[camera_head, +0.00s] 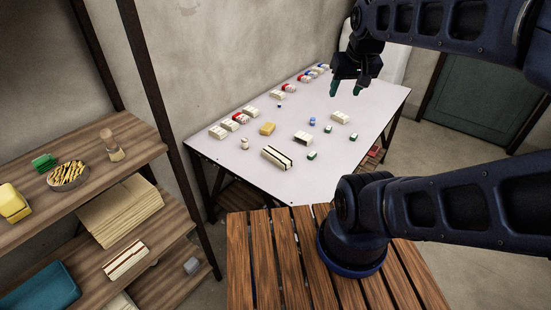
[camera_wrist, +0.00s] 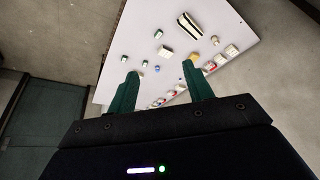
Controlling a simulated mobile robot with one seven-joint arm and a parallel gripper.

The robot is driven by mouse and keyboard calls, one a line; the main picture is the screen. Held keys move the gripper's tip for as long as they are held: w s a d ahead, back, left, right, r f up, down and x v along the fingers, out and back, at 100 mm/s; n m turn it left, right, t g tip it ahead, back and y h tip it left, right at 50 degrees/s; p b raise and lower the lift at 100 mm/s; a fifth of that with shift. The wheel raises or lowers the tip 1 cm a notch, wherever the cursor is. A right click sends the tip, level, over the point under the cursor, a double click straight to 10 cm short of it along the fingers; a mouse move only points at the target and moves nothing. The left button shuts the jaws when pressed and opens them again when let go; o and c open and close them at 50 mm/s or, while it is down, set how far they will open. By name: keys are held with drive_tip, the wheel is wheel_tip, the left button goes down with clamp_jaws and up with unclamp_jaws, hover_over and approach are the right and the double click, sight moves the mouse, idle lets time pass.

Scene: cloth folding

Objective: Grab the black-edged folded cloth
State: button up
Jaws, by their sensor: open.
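A white folded cloth with black edges (camera_head: 277,157) lies on the white table near its front edge. It also shows at the top of the wrist view (camera_wrist: 189,27), beyond my fingertips. My gripper (camera_head: 349,88) is raised above the far right part of the table, well apart from this cloth. Its two green fingers (camera_wrist: 160,70) are spread in the wrist view, with nothing held between them. A similar folded cloth with dark edges (camera_head: 126,260) lies on the lower shelf at the left.
The white table (camera_head: 225,160) holds several folded cloths, a yellow cloth (camera_head: 267,129) and small green and blue items. A small white item (camera_head: 244,143) stands left of the black-edged cloth. A wooden shelf (camera_head: 110,180) stands at the left, and a wall runs behind the table.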

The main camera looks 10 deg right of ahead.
idle(0.4)
drive_tip(key=o, duration=0.6)
drive_tip(key=n+g+h, duration=0.2)
drive_tip(key=n+g, duration=0.4)
drive_tip(key=g, duration=0.1)
hover_over(277, 154)
drive_tip(key=d, duration=0.2)
wheel_tip(277, 154, down, 23)
drive_tip(key=shift+n+g+h, duration=0.4)
drive_tip(key=shift+n+g, duration=0.2)
drive_tip(key=shift+n, duration=0.1)
drive_tip(key=w+a+f, duration=0.1)
drive_tip(key=f, duration=0.4)
drive_tip(key=w+a+f, duration=0.1)
drive_tip(key=a+f, duration=0.1)
drive_tip(key=f, duration=0.2)
drive_tip(key=a+f, duration=0.1)
drive_tip(key=f, duration=0.4)
drive_tip(key=shift+w+a+f, duration=0.3)
drive_tip(key=shift+w, duration=0.1)
drive_tip(key=shift+x, duration=4.9)
